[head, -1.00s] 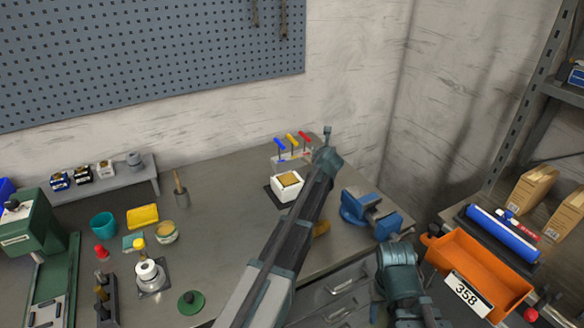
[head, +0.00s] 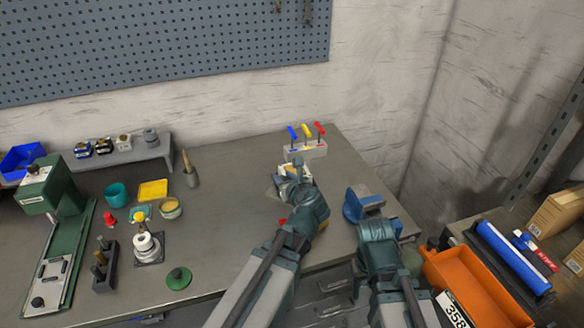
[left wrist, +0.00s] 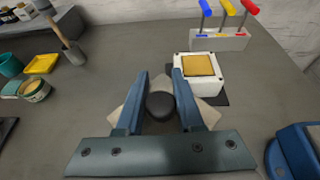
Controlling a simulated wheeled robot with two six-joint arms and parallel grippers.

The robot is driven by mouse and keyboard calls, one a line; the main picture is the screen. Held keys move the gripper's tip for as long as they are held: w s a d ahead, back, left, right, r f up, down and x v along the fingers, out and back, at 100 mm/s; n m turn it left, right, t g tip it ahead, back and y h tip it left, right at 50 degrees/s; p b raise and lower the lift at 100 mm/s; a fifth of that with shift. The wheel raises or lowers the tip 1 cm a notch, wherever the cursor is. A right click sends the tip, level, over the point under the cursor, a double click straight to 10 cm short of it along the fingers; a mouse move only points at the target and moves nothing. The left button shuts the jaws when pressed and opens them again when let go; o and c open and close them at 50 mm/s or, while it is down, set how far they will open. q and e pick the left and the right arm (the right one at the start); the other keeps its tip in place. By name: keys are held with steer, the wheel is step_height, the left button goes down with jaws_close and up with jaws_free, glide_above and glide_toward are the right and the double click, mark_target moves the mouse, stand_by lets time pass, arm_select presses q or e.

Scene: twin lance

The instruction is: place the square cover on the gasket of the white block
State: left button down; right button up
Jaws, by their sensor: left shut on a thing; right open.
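The white block (left wrist: 198,72) stands on a dark mat, with an amber square gasket (left wrist: 199,64) on its top. My left gripper (left wrist: 160,103) is shut on the dark round knob of the square cover (left wrist: 204,111); the cover's pale corners show around the fingers. In the left wrist view the cover is nearer the camera than the block, to its lower left, apart from it.
A stand with blue, yellow and red hex keys (head: 306,148) is behind the block. A blue vise (head: 362,203) stands to its right. A brush in a cup (head: 189,170) and tins are at left. The bench between is clear.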

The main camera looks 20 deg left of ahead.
arm_select(q)
steer(key=w, duration=0.5)
steer(key=w+a+f+b, duration=0.1)
steer(key=w, duration=0.4)
steer(key=w+a, duration=0.1)
steer(key=w, duration=0.4)
steer(key=shift+w+f, duration=0.2)
steer(key=f+b, duration=0.1)
steer(key=b, duration=0.1)
steer(key=f+b, duration=0.2)
steer(key=shift+w+f, duration=0.2)
steer(key=shift+f, duration=0.1)
steer(key=shift+f, duration=0.15)
steer(key=c, duration=0.5)
jaws_free()
steer(key=shift+c, duration=0.2)
steer(key=shift+s+r, duration=0.1)
steer(key=shift+r, duration=0.2)
steer(key=p+v, duration=0.4)
steer(key=v, duration=0.7)
steer(key=shift+s+d, duration=0.25)
steer(key=shift+s, duration=0.1)
